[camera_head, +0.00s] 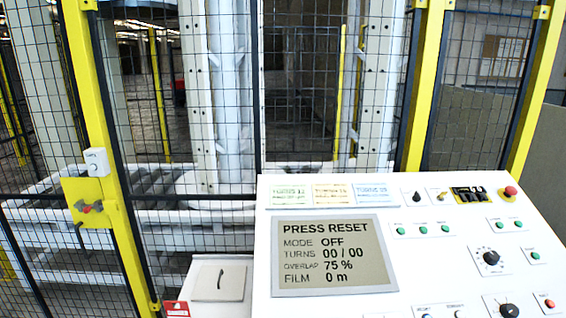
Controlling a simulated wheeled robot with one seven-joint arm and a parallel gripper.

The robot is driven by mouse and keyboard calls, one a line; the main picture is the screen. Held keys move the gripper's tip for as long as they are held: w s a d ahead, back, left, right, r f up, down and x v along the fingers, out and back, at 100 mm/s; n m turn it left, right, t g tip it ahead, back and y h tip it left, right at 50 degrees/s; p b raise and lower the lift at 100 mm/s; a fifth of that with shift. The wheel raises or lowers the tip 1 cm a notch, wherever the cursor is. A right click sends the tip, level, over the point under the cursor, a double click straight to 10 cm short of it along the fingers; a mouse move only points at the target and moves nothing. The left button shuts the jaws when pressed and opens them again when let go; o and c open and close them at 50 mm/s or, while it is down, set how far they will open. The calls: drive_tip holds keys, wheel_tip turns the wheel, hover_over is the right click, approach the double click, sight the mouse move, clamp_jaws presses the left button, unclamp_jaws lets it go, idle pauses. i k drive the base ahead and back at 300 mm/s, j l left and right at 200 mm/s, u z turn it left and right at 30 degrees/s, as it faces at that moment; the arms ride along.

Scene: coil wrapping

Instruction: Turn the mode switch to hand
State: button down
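The white control panel (262,250) fills the lower right. Its display (334,254) reads PRESS RESET, MODE OFF, TURNS 00 / 00, OVERLAP 75 %, FILM 0 m. A small black rotary knob (417,196) sits at the panel's top, a larger black dial (491,258) on its right side, and another black rotary knob (508,309) at the bottom edge, partly cut off. Their labels are too small to read, so I cannot tell which is the mode switch. My gripper is not in view.
A red emergency button (510,191) and several green buttons (422,229) share the panel. Behind it stands a mesh fence with yellow posts (427,85). A yellow gate latch (88,204) is at left. White machinery (210,100) stands beyond the fence.

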sight(416, 197)
drive_tip(key=i+l+u, duration=0.2)
drive_tip(key=l, duration=0.65)
drive_tip(key=l+u, duration=0.25)
drive_tip(key=l, duration=0.55)
